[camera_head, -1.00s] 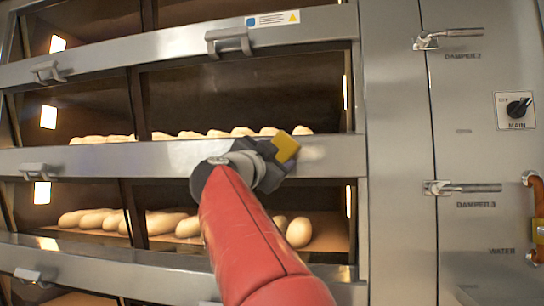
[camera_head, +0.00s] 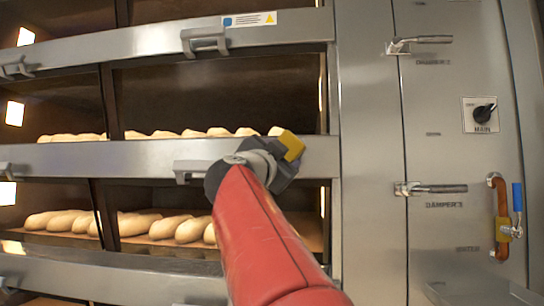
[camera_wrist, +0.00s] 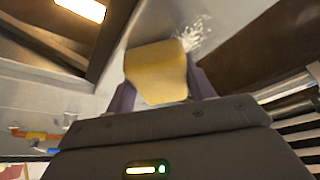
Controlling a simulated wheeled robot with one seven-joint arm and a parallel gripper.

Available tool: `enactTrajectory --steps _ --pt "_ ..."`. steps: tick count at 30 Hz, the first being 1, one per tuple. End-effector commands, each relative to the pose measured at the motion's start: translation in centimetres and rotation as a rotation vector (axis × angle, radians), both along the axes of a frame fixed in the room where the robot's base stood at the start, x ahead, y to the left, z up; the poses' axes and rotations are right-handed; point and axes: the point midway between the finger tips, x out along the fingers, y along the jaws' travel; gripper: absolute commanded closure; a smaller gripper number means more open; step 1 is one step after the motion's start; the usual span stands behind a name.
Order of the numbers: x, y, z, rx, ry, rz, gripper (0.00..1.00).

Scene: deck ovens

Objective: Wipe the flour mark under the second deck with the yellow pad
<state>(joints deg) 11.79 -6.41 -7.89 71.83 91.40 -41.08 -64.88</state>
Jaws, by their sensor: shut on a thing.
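My gripper (camera_head: 282,153) is shut on the yellow pad (camera_head: 291,145), near the right end of the steel strip (camera_head: 140,154) under the second deck. In the wrist view the yellow pad (camera_wrist: 157,72) sits between the two fingers. The flour mark (camera_wrist: 192,36) shows there as a white speckled smear on the steel, at the pad's upper right edge. Part of it may be behind the pad. In the head view the pad and gripper hide the mark's place. I cannot tell whether the pad touches the steel.
Loaves (camera_head: 190,229) lie in the lit deck below, and more lie above the strip. Handles (camera_head: 203,40) stick out from the deck fronts. To the right, a steel panel carries damper levers (camera_head: 430,188), a main switch (camera_head: 482,114) and a copper pipe with a blue-handled valve (camera_head: 502,225).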

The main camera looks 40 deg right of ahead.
Motion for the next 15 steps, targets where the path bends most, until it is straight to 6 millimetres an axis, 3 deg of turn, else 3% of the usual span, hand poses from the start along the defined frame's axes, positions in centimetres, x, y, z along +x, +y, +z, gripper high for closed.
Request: enactTrajectory --steps 15 --pt "-2.6 -2.8 -0.1 0.001 0.002 -0.010 0.71"
